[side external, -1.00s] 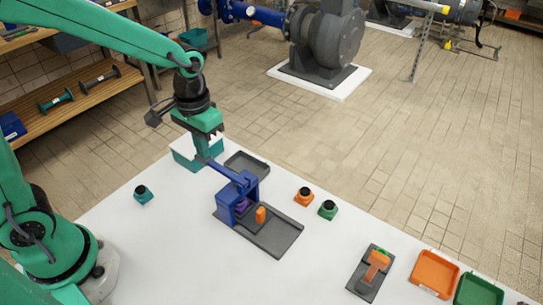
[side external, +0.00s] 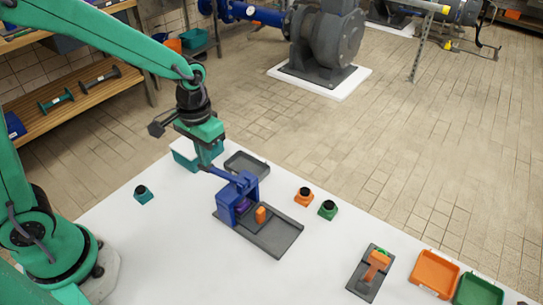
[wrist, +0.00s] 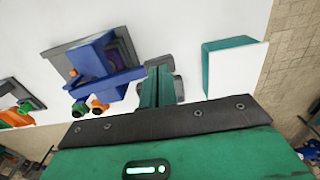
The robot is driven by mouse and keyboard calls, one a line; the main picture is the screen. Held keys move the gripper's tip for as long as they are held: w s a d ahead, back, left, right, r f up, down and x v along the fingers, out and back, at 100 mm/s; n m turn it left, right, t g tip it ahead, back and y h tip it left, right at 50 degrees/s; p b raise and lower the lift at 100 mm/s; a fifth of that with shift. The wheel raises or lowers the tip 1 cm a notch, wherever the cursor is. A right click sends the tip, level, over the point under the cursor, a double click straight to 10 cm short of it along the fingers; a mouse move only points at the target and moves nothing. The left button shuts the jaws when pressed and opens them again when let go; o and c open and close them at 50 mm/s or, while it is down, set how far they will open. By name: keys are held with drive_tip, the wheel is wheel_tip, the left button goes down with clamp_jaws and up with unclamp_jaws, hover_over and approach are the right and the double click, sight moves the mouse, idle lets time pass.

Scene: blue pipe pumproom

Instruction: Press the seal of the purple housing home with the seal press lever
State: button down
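The seal press (side external: 238,205) is a blue frame on a dark grey base in the middle of the white table. The purple housing (side external: 243,204) sits inside the frame, mostly hidden; a bit of it shows in the wrist view (wrist: 118,58). The blue lever (side external: 222,175) sticks out from the press top to the left, sloping slightly up toward its outer end. My gripper (side external: 206,164) is at that outer end, pointing down over it. In the wrist view my gripper's fingers (wrist: 157,82) look closed together, with the lever's tip beside them. Contact cannot be told for certain.
An orange piece (side external: 260,214) stands on the press base. A teal box with a white top (side external: 184,156) and a grey tray (side external: 246,163) are close to my gripper. Orange (side external: 303,197), green (side external: 327,209) and teal (side external: 143,194) housings stand apart.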

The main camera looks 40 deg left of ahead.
drive_tip(key=shift+s+f, duration=0.1)
drive_tip(key=shift+f, duration=0.9)
idle(0.3)
drive_tip(key=shift+r, duration=0.1)
wheel_tip(320, 180, up, 12)
idle(1.7)
drive_tip(key=shift+r, duration=0.15)
drive_tip(key=s+a+r+t, duration=0.2)
drive_tip(key=s+a, duration=0.1)
drive_tip(key=s, duration=0.2)
drive_tip(key=s+a+r+t, duration=0.1)
drive_tip(key=s+a+t, duration=0.2)
drive_tip(key=s, duration=0.3)
drive_tip(key=shift+s+r+t, duration=0.2)
drive_tip(key=shift+r+t, duration=0.1)
drive_tip(key=shift+r, duration=0.1)
